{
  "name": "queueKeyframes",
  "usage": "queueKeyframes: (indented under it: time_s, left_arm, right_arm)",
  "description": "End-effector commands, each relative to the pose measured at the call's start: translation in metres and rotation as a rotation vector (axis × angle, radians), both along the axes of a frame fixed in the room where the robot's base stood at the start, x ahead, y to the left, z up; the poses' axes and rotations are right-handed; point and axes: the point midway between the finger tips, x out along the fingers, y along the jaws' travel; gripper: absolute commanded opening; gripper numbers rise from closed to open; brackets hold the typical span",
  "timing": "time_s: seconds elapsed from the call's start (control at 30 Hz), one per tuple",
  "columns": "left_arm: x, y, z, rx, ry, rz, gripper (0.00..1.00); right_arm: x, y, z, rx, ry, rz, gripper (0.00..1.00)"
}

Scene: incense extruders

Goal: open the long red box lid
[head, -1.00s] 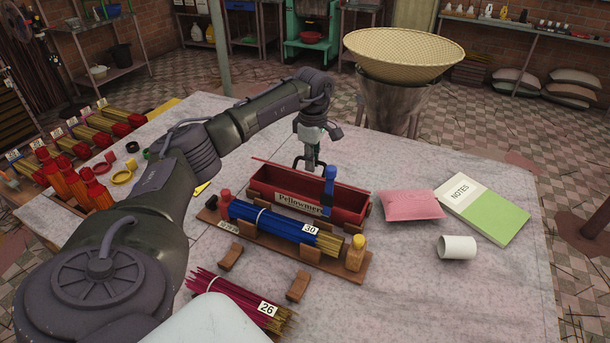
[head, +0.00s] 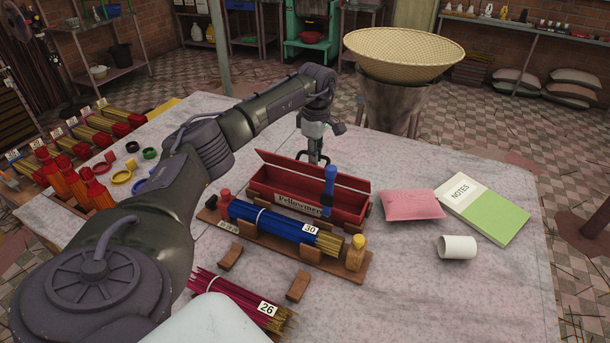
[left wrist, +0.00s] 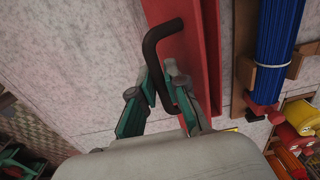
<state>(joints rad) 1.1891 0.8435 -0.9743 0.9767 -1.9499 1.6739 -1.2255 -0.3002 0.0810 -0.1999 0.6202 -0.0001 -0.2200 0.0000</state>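The long red box (head: 345,207), labelled "Pellowmere", lies on the table with a blue strap or latch (head: 330,185) standing at its front. Its red lid (head: 285,164) is raised along the far side, and the inside shows in the head view. The lid also shows in the left wrist view (left wrist: 200,55), with a dark bent handle (left wrist: 152,45) on it. My left gripper (head: 315,160) is behind the lid. In the left wrist view its fingers (left wrist: 163,78) lie close on both sides of the handle bar. My right gripper is out of view.
Blue incense bundle 30 (head: 270,222) lies on a wooden rack just in front of the box. Magenta bundle 26 (head: 235,298) is nearer. A pink pouch (head: 411,204), a notebook (head: 483,208) and a white cup (head: 457,247) are to the right. The front right table is clear.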

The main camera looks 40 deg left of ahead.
Motion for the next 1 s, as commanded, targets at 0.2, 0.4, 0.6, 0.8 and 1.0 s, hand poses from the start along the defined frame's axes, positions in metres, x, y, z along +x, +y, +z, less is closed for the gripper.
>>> queueKeyframes:
  time_s: [0.2, 0.4, 0.6, 0.8, 1.0]
  left_arm:
    - [0.0, 0.0, 0.0, 0.0, -0.001, 0.0, 0.12]
    - [0.006, 0.001, -0.001, -0.001, -0.003, 0.001, 0.12]
    - [0.013, 0.003, -0.001, 0.0, -0.002, 0.0, 0.12]
    - [0.016, 0.005, -0.001, 0.0, -0.001, 0.0, 0.12]
    - [0.016, 0.005, -0.001, 0.0, -0.001, 0.0, 0.12]
  right_arm:
    - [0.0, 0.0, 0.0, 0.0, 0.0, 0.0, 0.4]
    - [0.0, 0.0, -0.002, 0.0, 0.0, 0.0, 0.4]
    - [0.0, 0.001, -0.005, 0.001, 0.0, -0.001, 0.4]
    - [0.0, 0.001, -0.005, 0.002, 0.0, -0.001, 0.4]
    - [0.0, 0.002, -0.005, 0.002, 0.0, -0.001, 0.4]
